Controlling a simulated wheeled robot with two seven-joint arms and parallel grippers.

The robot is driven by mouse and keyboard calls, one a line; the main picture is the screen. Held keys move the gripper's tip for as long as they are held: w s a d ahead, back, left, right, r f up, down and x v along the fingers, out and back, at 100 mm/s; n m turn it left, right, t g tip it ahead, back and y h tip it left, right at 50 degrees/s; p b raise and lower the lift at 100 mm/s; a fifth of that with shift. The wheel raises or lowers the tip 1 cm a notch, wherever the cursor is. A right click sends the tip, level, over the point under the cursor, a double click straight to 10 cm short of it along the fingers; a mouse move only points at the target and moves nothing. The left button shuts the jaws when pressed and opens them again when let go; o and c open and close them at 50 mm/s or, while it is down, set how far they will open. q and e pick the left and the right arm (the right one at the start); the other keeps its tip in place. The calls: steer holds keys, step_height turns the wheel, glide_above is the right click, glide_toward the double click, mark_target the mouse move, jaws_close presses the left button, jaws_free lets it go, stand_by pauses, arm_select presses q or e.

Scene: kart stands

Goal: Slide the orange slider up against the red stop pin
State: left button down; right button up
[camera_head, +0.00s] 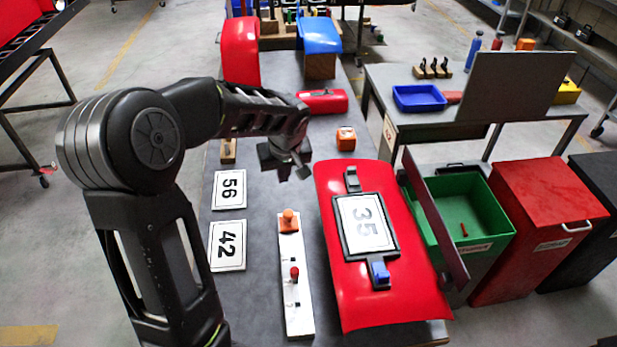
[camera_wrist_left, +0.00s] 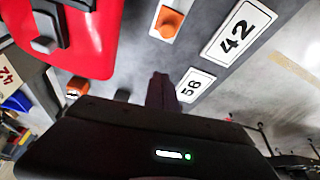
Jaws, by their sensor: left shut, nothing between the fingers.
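The orange slider (camera_head: 289,220) sits at the far end of a white rail board (camera_head: 300,318) on the grey table. The red stop pin (camera_head: 294,273) stands nearer on the same board, with a clear gap between the two. My left gripper (camera_head: 300,172) is above the table, beyond the slider and apart from it, shut and empty. In the left wrist view my shut fingers (camera_wrist_left: 162,90) point towards the table, and the orange slider (camera_wrist_left: 168,24) shows at the top. The red pin is out of that view. My right gripper is not in view.
Number plates 56 (camera_head: 229,190) and 42 (camera_head: 228,246) lie left of the board. A red panel with plate 35 (camera_head: 366,224) lies close on its right. A small orange box (camera_head: 346,138) and a red toolbox (camera_head: 322,101) stand farther back.

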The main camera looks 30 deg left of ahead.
mark_target(289, 220)
arm_select(q)
steer(key=f+b, duration=0.1)
steer(key=f, duration=0.2)
steer(key=f+b, duration=0.1)
steer(key=f, duration=0.2)
steer(key=f+b, duration=0.1)
steer(key=f, duration=0.2)
steer(key=shift+w+a+f+b, duration=0.2)
steer(key=shift+w+f+b, duration=0.1)
steer(key=shift+f+b, duration=0.1)
steer(key=shift+s+d, duration=0.35)
steer(key=shift+d, duration=0.05)
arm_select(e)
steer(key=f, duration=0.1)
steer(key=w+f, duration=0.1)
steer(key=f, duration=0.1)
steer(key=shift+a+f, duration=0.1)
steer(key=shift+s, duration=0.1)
